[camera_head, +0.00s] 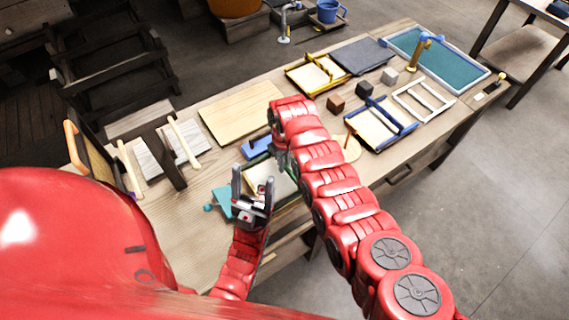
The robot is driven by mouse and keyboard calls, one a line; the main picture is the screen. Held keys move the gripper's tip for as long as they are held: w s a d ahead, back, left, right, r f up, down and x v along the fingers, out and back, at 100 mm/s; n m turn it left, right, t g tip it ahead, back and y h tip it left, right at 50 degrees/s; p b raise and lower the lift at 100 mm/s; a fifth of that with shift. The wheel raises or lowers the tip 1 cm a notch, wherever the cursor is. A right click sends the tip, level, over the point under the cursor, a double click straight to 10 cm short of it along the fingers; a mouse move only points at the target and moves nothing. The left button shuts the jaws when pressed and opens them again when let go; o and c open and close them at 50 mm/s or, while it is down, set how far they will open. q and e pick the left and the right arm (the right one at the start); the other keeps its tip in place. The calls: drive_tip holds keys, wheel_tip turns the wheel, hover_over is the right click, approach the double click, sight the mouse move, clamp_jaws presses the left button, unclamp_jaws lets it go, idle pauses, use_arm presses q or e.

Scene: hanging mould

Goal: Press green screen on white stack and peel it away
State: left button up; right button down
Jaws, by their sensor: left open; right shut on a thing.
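My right gripper (283,162) is low over the near part of the bench, mostly hidden by my own red arm. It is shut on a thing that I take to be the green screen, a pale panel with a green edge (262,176). My grippers cover much of this panel. Whether it touches a white stack below it I cannot tell; no white stack shows clearly. My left gripper (253,181) is open and empty, fingers pointing up, in front of the panel's left part in the picture.
The wooden bench (185,225) also bears a blue block (256,147), a bare board (240,113), a yellow-framed screen (317,74), a blue-framed one (378,127), a white frame (424,99) and a teal mesh screen (425,62). Small cubes stand between them. A teal piece (222,201) lies left.

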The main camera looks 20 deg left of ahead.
drive_tip(key=shift+f+b, duration=0.65)
drive_tip(key=shift+f, duration=0.1)
drive_tip(key=shift+s+f, duration=0.1)
idle(1.6)
drive_tip(key=shift+r, duration=0.2)
drive_tip(key=shift+r+p, duration=1.05)
drive_tip(key=shift+r, duration=0.7)
wheel_tip(320, 180, up, 5)
drive_tip(key=shift+f+p, duration=0.2)
drive_tip(key=shift+p, duration=0.8)
drive_tip(key=shift+r, duration=0.55)
